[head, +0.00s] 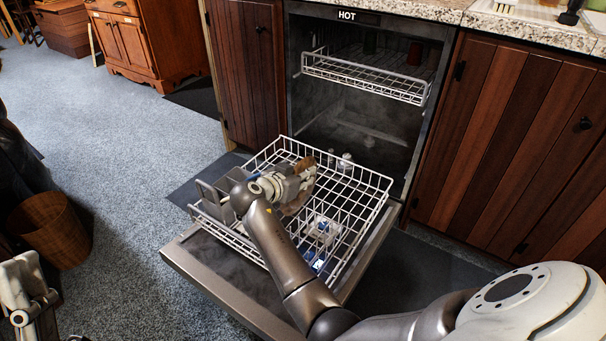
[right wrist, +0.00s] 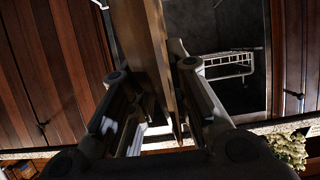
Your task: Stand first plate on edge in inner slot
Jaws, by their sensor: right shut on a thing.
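My right gripper (head: 297,178) is inside the pulled-out lower dishwasher rack (head: 372,180), over its left-middle part. It is shut on a brown plate (head: 304,164), whose upper edge shows beyond the fingers. In the right wrist view the plate (right wrist: 150,40) appears edge-on as a tall brown strip between the fingers. My gripper and arm hide the plate's lower part, so I cannot tell if it touches the rack or which slot it is over. White wire tines stand in the rack. My left gripper (head: 30,298) is at the lower left, away from the rack; its jaw state is unclear.
The dishwasher door (head: 205,262) is folded down under the rack. The upper rack (head: 365,78) is partly out above. A grey cutlery basket (head: 215,197) stands at the rack's left. Wooden cabinets (head: 510,150) flank the opening. A wicker basket (head: 52,232) stands on the floor.

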